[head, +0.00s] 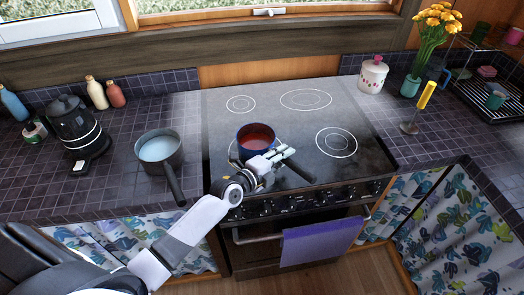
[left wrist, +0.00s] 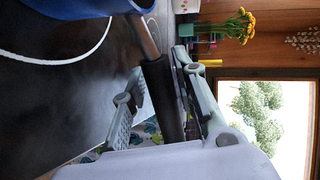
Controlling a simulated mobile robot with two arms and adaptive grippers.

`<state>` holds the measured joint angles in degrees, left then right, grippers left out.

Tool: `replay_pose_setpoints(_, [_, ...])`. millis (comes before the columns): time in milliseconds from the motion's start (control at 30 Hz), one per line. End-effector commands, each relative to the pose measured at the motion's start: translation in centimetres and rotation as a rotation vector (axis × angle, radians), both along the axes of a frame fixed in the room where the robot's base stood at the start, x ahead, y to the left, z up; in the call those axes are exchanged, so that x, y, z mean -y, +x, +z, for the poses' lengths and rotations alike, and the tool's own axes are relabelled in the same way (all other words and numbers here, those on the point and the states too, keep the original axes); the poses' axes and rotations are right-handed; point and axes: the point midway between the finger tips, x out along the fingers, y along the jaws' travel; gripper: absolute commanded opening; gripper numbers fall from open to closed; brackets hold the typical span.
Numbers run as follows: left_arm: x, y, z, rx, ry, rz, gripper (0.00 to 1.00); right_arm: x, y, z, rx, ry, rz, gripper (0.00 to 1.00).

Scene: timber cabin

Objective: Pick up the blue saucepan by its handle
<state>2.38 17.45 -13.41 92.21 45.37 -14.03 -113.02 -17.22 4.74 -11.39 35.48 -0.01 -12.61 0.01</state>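The blue saucepan (head: 241,143), with red contents, stands on the front left of the stove top. Its dark handle (head: 299,170) points toward the front right. In the left wrist view the pan's blue side (left wrist: 75,8) is at the top edge, and its handle (left wrist: 165,100) runs down from there. My left gripper (head: 277,157) is at the handle, near the pan. Its two fingers (left wrist: 158,65) stand apart on either side of the handle, with a gap showing on one side. My right gripper is not in view.
A grey pan (head: 174,166) with pale blue contents stands on the left counter, its handle toward the front. A black kettle (head: 75,125) is further left. A purple towel (head: 320,241) hangs on the oven door. The rear stove top is clear.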

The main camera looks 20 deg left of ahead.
Motion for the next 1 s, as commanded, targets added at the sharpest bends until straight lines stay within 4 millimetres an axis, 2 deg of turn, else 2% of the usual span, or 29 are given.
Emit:
replay_pose_setpoints(367, [-0.03,-0.03,-0.02,-0.001,0.0,0.0,0.0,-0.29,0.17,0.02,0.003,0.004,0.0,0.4])
replay_pose_setpoints(1000, [-0.06,0.05,0.24,0.005,0.002,0.001,0.0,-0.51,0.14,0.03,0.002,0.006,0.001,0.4])
